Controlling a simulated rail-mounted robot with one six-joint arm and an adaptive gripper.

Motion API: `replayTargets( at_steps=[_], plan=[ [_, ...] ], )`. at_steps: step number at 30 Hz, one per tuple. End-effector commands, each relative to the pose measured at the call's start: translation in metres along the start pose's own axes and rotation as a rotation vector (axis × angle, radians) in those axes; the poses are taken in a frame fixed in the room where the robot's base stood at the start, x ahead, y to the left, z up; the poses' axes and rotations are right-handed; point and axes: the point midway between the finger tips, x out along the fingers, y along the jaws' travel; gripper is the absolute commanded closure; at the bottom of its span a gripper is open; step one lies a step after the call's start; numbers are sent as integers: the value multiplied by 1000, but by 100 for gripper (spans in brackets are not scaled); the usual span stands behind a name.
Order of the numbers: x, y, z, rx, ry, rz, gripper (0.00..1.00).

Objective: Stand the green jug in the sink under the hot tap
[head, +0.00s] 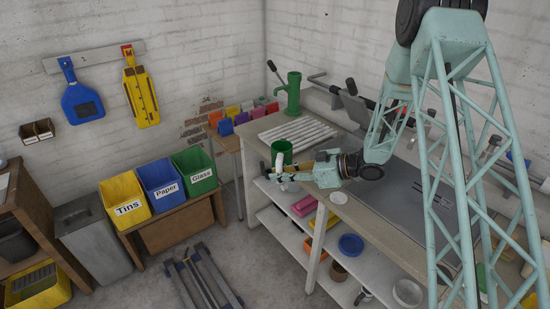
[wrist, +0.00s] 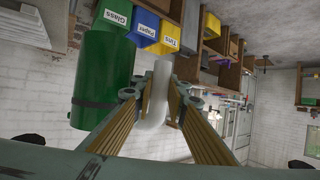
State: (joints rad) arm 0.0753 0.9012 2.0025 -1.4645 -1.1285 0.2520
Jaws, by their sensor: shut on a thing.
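The green jug (head: 281,148) is at the front edge of the workbench in the head view, roughly upright. My gripper (head: 283,180) is just in front of and below it. In the wrist view, the jug (wrist: 102,75) fills the left side, and my gripper (wrist: 160,98) is shut on its pale handle (wrist: 159,85). I cannot tell whether the jug's base touches anything. A green hand pump (head: 292,95) stands at the bench's far end. I cannot clearly make out the sink or the hot tap; my arm covers part of the bench behind.
A white ribbed drainer (head: 298,133) lies on the bench behind the jug. A dark grey mat (head: 415,190) lies to the right. Yellow (head: 125,197), blue (head: 161,185) and green (head: 195,172) bins stand on the left. Lower shelves hold several small things.

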Motion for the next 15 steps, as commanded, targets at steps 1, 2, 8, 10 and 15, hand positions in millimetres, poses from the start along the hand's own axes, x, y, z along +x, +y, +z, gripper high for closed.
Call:
replayTargets(
  at_steps=[1, 2, 8, 10, 15],
  plan=[
    [-7, -12, 5, -11, 2, -30, 100],
    [-11, -21, 8, -20, 1, -50, 100],
    [-38, -70, 24, -66, 5, -169, 100],
    [-45, -83, 28, -78, 8, -200, 100],
    [-56, -103, 32, -97, 12, -247, 100]
  ],
)
